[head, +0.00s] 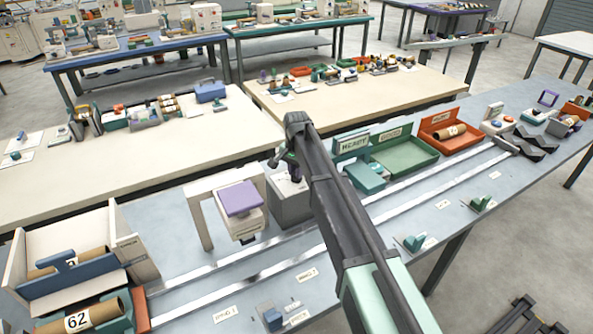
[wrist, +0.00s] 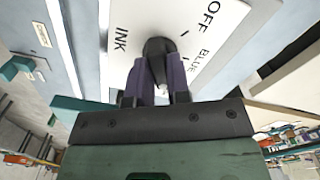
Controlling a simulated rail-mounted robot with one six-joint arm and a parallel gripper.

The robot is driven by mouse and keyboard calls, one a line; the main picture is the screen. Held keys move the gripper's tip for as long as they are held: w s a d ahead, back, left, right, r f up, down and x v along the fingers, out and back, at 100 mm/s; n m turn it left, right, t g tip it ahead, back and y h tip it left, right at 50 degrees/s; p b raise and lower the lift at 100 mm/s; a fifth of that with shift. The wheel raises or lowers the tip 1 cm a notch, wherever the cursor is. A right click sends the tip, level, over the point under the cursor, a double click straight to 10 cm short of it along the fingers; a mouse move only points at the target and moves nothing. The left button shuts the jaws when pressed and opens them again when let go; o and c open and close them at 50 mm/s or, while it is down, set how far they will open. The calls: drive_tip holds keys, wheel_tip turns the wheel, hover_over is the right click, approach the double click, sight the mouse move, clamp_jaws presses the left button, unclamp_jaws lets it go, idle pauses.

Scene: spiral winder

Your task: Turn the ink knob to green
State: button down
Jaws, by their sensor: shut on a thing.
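The ink knob (wrist: 157,47) is dark and stands on a white plate (wrist: 118,30) lettered INK, OFF and BLUE in the wrist view. My gripper (wrist: 160,72) has its two purple fingers shut on the knob, one on each side. No green label shows; the gripper covers part of the plate. I cannot tell which mark the knob points to. In the head view, my gripper (head: 293,172) reaches down onto a grey box (head: 291,207) on the near bench; the knob is hidden there.
A white stand with a purple block (head: 238,198) is close to the left of the grey box. A green tray (head: 404,157) and an orange tray (head: 446,126) are to the right. Metal rails (head: 440,185) run along the bench. Cardboard tubes (head: 92,316) lie at lower left.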

idle(0.3)
drive_tip(key=c, duration=1.1)
unclamp_jaws()
wheel_tip(320, 180, up, 11)
drive_tip(key=p, duration=1)
drive_tip(key=shift+p, duration=0.4)
drive_tip(key=shift+f, duration=0.1)
